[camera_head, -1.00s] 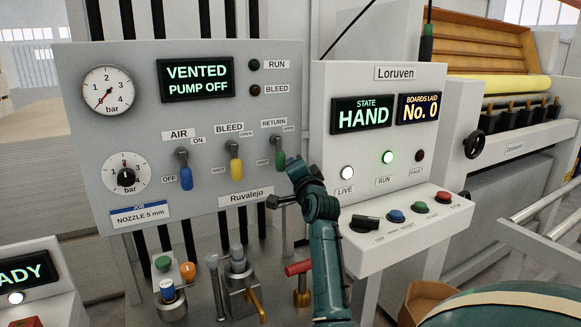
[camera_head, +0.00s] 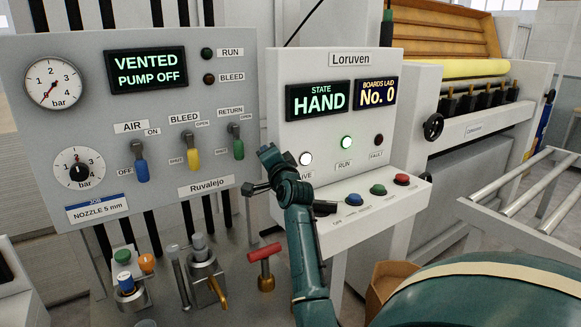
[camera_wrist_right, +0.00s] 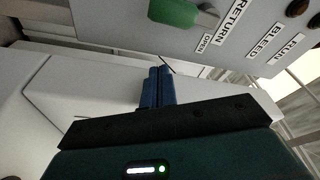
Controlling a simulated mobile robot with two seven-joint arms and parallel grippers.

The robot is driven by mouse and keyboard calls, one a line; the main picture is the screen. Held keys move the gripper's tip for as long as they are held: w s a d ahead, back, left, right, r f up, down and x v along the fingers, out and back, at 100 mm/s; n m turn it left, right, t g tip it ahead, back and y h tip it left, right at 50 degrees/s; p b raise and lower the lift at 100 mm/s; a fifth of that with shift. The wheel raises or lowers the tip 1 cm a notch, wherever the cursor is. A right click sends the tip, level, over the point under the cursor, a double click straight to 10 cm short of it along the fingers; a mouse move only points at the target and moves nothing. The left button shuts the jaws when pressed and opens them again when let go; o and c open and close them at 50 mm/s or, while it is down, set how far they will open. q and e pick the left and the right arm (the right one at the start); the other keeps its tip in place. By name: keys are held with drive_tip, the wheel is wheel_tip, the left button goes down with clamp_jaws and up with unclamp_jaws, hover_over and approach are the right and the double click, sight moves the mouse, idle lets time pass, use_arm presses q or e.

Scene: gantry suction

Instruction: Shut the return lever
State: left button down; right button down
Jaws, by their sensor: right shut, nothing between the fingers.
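The return lever (camera_head: 237,145) is the green-handled one, rightmost of three on the grey panel under the RETURN label. Its handle hangs down from its pivot, away from the OPEN label above. The lever's SHUT label is not readable. My left gripper is not in view.
The blue air lever (camera_head: 141,168) and yellow bleed lever (camera_head: 192,157) are left of the return lever. The Loruven console (camera_head: 345,70) with its buttons stands right of the panel. A red-handled valve (camera_head: 264,254) and several knobs stand below.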

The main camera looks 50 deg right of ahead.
drive_tip(key=r+b+v, duration=0.1)
drive_tip(key=v, duration=0.9)
drive_tip(key=shift+a, duration=0.1)
